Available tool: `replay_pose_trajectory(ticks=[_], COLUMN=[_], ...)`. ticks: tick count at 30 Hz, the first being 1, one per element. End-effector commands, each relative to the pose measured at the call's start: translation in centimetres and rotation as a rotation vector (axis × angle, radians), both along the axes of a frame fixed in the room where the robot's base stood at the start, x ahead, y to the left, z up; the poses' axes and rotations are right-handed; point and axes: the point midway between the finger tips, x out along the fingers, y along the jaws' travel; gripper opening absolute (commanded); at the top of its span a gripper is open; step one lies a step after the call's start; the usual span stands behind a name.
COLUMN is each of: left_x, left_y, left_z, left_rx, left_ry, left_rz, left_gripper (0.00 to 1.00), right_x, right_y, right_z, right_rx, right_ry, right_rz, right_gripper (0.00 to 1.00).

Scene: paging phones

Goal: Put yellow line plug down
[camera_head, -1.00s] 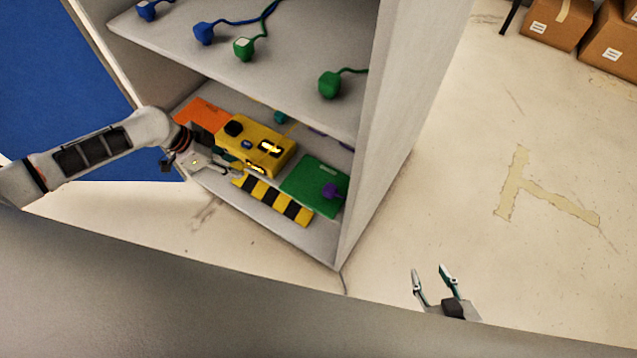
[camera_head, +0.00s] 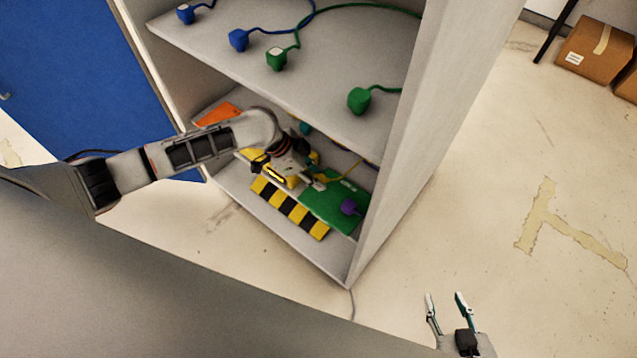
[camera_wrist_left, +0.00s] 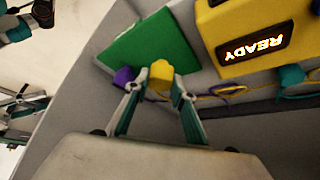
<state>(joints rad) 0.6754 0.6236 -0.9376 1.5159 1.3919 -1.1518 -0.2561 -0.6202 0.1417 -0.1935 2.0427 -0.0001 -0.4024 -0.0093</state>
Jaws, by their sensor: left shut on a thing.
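My left gripper (camera_head: 317,183) reaches into the lower shelf. In the left wrist view its fingers (camera_wrist_left: 160,92) are shut on the yellow line plug (camera_wrist_left: 160,74). The plug appears in front of the green pad (camera_wrist_left: 150,42); whether it touches the pad cannot be told. A purple plug (camera_wrist_left: 123,76) is beside it on the left, and it also shows on the pad in the head view (camera_head: 350,206). A thin yellow cord (camera_head: 350,171) shows near the gripper. The yellow box (camera_wrist_left: 245,35) has a lit READY display. My right gripper (camera_head: 446,304) is open and empty, outside the shelf.
A yellow-and-black striped strip (camera_head: 290,208) lies along the lower shelf's front. The cabinet's side wall (camera_head: 430,110) stands to the right.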

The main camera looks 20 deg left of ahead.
Motion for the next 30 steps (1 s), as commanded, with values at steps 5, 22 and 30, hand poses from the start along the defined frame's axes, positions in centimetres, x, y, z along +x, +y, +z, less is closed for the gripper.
replay_pose_trajectory(ticks=[5, 22, 30], left_x=[0.2, 0.2, 0.2], left_y=[-0.5, -0.5, -0.4], left_z=[-0.6, -3.7, -3.8], left_rx=[0.001, 0.001, 0.001], left_ry=[0.003, 0.001, 0.000], left_rz=[0.001, 0.001, 0.001], left_gripper=[0.00, 0.00, 0.41], right_x=[-0.1, 0.0, 0.0], right_y=[0.0, -0.3, -0.3], right_z=[-0.2, -0.6, -0.8], right_rx=[-0.001, -0.013, -0.013], right_ry=[0.002, 0.001, 0.002], right_rz=[0.000, 0.002, 0.002], right_gripper=[0.40, 0.40, 0.40])
